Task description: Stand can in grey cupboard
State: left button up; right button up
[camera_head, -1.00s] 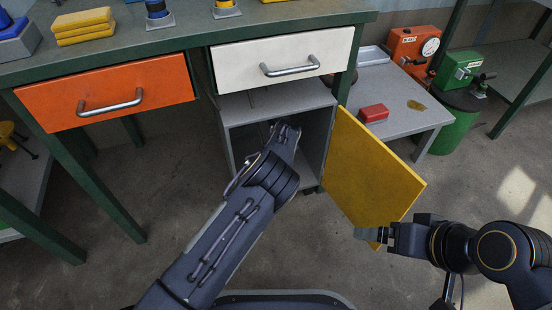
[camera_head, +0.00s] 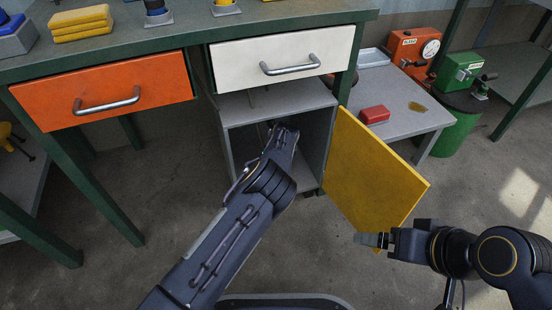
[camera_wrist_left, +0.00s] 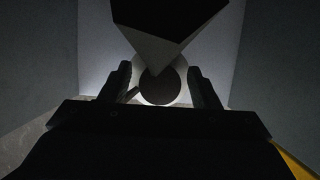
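The grey cupboard (camera_head: 232,140) stands under the bench, with its yellow door (camera_head: 372,172) swung open to the right. My left arm reaches into it, and its gripper is hidden inside in the head view. In the left wrist view, my left gripper (camera_wrist_left: 160,86) has its fingers apart, one on each side of a round thing with a dark centre and pale rim (camera_wrist_left: 160,88), probably the can. I cannot tell whether the fingers touch it. A dark pointed shape covers its top part. My right gripper (camera_head: 372,239) is by the door's lower edge; its opening is unclear.
To the right, a low grey table (camera_head: 402,118) carries a red box (camera_head: 374,115). A green drum (camera_head: 458,128) stands beyond it. Grey cupboard walls are close around my left gripper.

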pick_arm(q)
jog(key=shift+r, duration=0.2)
jog(key=shift+s+d+r+p, duration=0.2)
jog(key=shift+s+r+p, duration=0.45)
jog(key=shift+p, duration=0.35)
jog(key=s+d+p, duration=0.3)
jog(key=s+p, duration=0.1)
jog(key=s, duration=0.6)
jog(key=shift+s+d+f, duration=0.2)
jog(key=shift+s+d, duration=0.05)
jog(key=shift+d, duration=0.05)
jog(key=shift+s, duration=0.1)
